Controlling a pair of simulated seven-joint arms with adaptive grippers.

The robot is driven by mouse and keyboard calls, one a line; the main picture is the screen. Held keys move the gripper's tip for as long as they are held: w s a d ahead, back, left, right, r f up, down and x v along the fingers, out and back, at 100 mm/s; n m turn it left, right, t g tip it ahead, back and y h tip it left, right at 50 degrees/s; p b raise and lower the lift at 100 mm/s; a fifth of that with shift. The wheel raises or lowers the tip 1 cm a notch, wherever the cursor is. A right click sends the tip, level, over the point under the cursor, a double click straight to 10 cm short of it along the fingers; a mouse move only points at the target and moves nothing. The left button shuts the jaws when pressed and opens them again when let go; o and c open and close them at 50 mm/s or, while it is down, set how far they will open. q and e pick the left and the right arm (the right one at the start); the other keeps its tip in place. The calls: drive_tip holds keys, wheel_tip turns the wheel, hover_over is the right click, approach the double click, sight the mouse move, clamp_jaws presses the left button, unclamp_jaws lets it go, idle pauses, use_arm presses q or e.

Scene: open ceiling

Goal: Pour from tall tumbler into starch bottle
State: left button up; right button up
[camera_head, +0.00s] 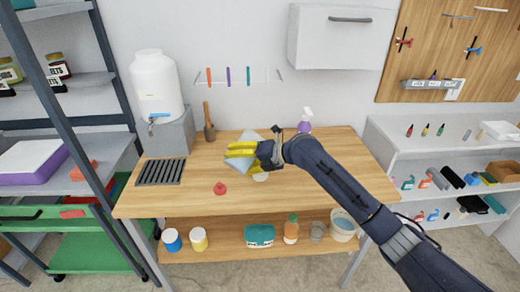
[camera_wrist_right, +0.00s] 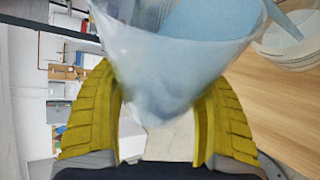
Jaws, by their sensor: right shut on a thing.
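My right gripper (camera_head: 240,155), with yellow fingers, is shut on the tall tumbler, a pale bluish translucent cup, above the middle of the table. The tumbler (camera_head: 235,172) is tilted and partly hidden by the fingers. In the right wrist view the tumbler (camera_wrist_right: 180,65) sits between the fingers, with pale blue inside. A whitish round thing (camera_head: 261,177) shows below the gripper, mostly hidden; I cannot tell whether it is the starch bottle. A pale rounded container (camera_wrist_right: 290,50) also shows in the right wrist view. My left gripper is not in view.
The wooden table (camera_head: 320,180) is clear at its right. A small red thing (camera_head: 220,188) lies near its front. A dark rack (camera_head: 162,172), a white dispenser (camera_head: 157,85), a wooden mallet (camera_head: 208,120) and a purple spray bottle (camera_head: 305,121) stand left and behind.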

drive_tip(key=shift+r+m, duration=0.4)
drive_tip(key=shift+r, duration=0.15)
idle(1.7)
drive_tip(key=shift+f, duration=0.25)
drive_tip(key=shift+f+n+t+h, duration=0.2)
drive_tip(key=shift+n+t+h, duration=0.2)
drive_tip(key=shift+n, duration=0.6)
drive_tip(key=shift+w+d+f+n+t+h, duration=0.15)
drive_tip(key=shift+f+n+t+h, duration=0.25)
drive_tip(key=shift+f, duration=0.4)
drive_tip(key=shift+w+d+f+n+t+h, duration=0.1)
drive_tip(key=shift+f+n+t+h, duration=0.2)
drive_tip(key=shift+f+n, duration=0.35)
drive_tip(key=shift+s+a+f+n+t+h+b, duration=0.1)
drive_tip(key=shift+s+a+f+n+t+h, duration=0.1)
drive_tip(key=shift+f+n+t, duration=0.5)
drive_tip(key=shift+s+a+f+n+t+h+b, duration=0.15)
drive_tip(key=shift+f+n+h, duration=0.1)
drive_tip(key=shift+f, duration=0.8)
drive_tip(key=shift+s+a+f+n+t+h+b, duration=0.1)
drive_tip(key=shift+s+a+f+n+t+h, duration=0.1)
drive_tip(key=shift+f+n+t, duration=0.5)
drive_tip(key=shift+f+n+t+h, duration=0.25)
drive_tip(key=shift+f+n, duration=0.15)
drive_tip(key=shift+f, duration=0.2)
